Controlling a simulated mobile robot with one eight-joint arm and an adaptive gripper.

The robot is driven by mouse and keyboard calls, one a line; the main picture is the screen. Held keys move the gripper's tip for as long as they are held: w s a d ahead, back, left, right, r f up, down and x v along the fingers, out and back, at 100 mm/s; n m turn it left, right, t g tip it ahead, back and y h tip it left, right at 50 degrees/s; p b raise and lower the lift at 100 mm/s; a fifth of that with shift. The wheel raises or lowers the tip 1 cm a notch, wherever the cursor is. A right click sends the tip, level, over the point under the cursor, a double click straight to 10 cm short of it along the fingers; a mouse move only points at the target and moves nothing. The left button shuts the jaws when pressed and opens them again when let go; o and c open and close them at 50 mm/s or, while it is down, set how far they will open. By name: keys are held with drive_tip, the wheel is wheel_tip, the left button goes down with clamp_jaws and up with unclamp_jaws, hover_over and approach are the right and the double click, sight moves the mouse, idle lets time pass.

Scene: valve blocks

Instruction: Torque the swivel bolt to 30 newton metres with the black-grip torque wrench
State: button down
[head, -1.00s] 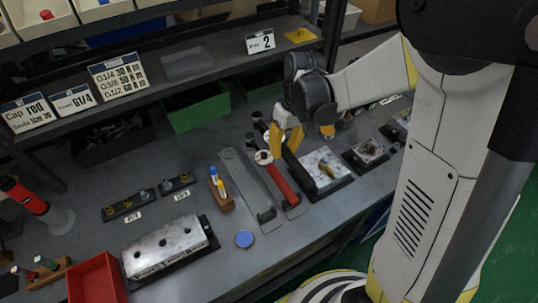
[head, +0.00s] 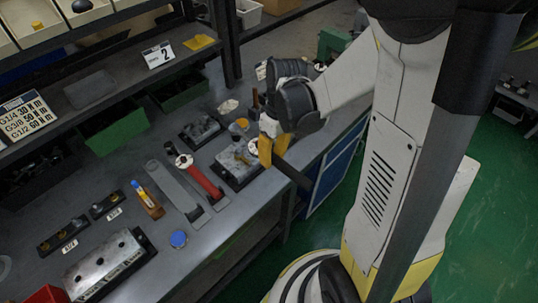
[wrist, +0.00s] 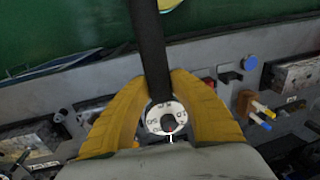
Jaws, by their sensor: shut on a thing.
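My yellow-fingered gripper (head: 266,140) is shut on the black-grip torque wrench (head: 293,175). Its black bar points down and right, over the table's front edge. In the wrist view the yellow fingers (wrist: 168,95) close around the wrench (wrist: 148,45), with a round white dial face (wrist: 167,118) between them. Its values are too small to read. A metal block (head: 237,163) with a brass-coloured piece on top lies just left of my gripper. I cannot tell whether that piece is the swivel bolt. The wrench's far end is hidden.
A red-grip wrench (head: 204,179) lies beside a long grey holder (head: 172,186). A marker stand (head: 149,201), a blue cap (head: 178,239) and a long metal block (head: 104,262) are further left. A torque sign (head: 27,117) reads G1/4 30 Nm. Green floor is open at right.

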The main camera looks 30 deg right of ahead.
drive_tip(key=shift+f+b, duration=2.3)
drive_tip(key=shift+f, duration=0.15)
drive_tip(key=shift+f+b, duration=1.25)
drive_tip(key=shift+b, duration=0.05)
drive_tip(key=shift+s+a+m, duration=0.25)
drive_tip(key=shift+a+m, duration=0.65)
drive_tip(key=shift+a, duration=0.3)
drive_tip(key=shift+s+a+m+t, duration=0.1)
drive_tip(key=shift+a+m+t, duration=0.2)
drive_tip(key=shift+a+m, duration=0.8)
drive_tip(key=shift+a, duration=0.2)
drive_tip(key=shift+a+m, duration=0.7)
drive_tip(key=shift+a, duration=0.5)
